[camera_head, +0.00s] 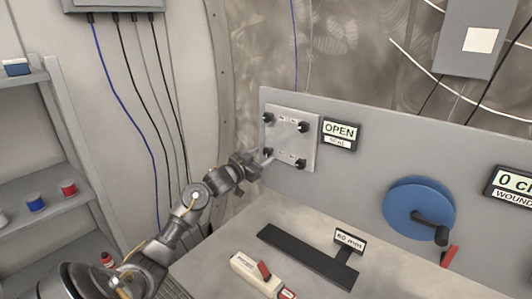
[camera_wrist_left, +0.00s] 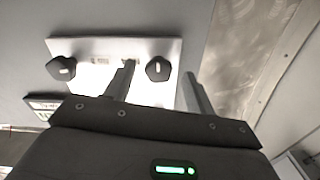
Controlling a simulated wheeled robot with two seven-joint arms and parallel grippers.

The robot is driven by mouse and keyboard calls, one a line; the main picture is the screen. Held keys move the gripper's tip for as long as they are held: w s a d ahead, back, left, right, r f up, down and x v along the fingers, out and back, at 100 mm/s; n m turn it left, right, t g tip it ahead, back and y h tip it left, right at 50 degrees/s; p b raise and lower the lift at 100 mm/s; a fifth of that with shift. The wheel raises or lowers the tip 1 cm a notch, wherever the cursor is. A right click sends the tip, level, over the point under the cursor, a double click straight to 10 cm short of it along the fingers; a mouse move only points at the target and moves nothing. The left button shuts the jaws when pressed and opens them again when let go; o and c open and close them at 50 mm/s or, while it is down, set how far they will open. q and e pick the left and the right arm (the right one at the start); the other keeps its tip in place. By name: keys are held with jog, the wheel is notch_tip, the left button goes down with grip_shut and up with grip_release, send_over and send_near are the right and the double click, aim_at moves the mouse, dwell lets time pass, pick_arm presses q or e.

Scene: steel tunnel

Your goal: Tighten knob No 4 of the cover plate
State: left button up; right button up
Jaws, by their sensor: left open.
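The pale square cover plate (camera_head: 286,140) is on the upright grey panel, with a dark knob near each corner. Its small number labels are too blurred to read. My left gripper (camera_head: 261,162) is at the plate's lower left corner, by the lower left knob (camera_head: 267,152). In the left wrist view, one dark knob (camera_wrist_left: 158,68) shows between the two spread fingers of my left gripper (camera_wrist_left: 159,72), apart from both. A second knob (camera_wrist_left: 62,68) is further left, outside the fingers. The lower right knob (camera_head: 300,164) is clear of the gripper. My right gripper is not in view.
An OPEN sign (camera_head: 338,134) is right of the plate. A blue wheel with a dark crank (camera_head: 418,207) is further right. A black T-shaped piece (camera_head: 310,257) and a white block with a red lever (camera_head: 256,275) lie on the bench. Shelves (camera_head: 45,200) stand at left.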

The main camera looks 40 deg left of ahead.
pick_arm(q)
jog(key=shift+w, duration=1.35)
jog(key=shift+c, duration=0.3)
jog(key=c, duration=0.9)
